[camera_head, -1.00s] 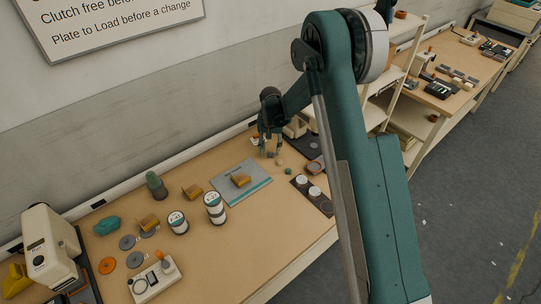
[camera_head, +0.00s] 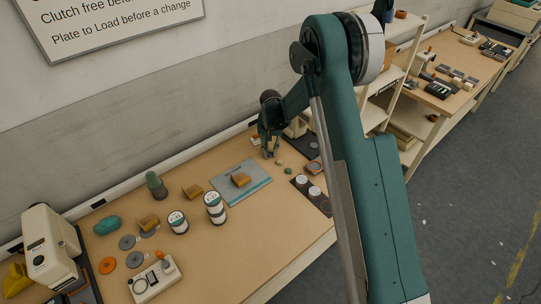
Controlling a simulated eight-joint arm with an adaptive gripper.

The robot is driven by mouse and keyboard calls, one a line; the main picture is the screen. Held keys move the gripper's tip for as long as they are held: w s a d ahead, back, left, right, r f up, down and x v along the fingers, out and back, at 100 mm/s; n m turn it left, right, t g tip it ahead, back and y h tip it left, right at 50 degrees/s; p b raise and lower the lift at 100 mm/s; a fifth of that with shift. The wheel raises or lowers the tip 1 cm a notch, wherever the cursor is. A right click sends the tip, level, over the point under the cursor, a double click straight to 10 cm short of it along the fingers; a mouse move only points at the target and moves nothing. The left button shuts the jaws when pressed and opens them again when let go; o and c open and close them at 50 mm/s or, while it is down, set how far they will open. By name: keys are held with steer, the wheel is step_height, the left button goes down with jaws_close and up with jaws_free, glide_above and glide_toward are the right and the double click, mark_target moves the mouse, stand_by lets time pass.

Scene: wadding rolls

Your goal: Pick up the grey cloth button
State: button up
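My gripper (camera_head: 271,156) points down over the bench, just right of the grey mat with a teal edge. Its two fingers look apart, and I see nothing between them. A small beige round piece (camera_head: 279,162) lies right beside the fingertips, and a small green one (camera_head: 289,170) lies a little nearer the front. A small greyish round spot (camera_head: 314,146) shows on a dark plate to the right of the gripper. At this size I cannot tell for sure which piece is the grey cloth button.
The grey mat (camera_head: 233,197) bears a mustard block (camera_head: 241,180). A dark tray with white round pieces (camera_head: 302,180) stands at right, partly behind my arm. White tins (camera_head: 214,208), grey discs (camera_head: 127,242) and a white machine (camera_head: 48,245) stand left. The front middle of the bench is clear.

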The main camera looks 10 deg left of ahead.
mark_target(271, 153)
steer(key=shift+r, duration=0.15)
steer(key=shift+c, duration=0.2)
step_height(271, 153, up, 10)
stand_by(0.7)
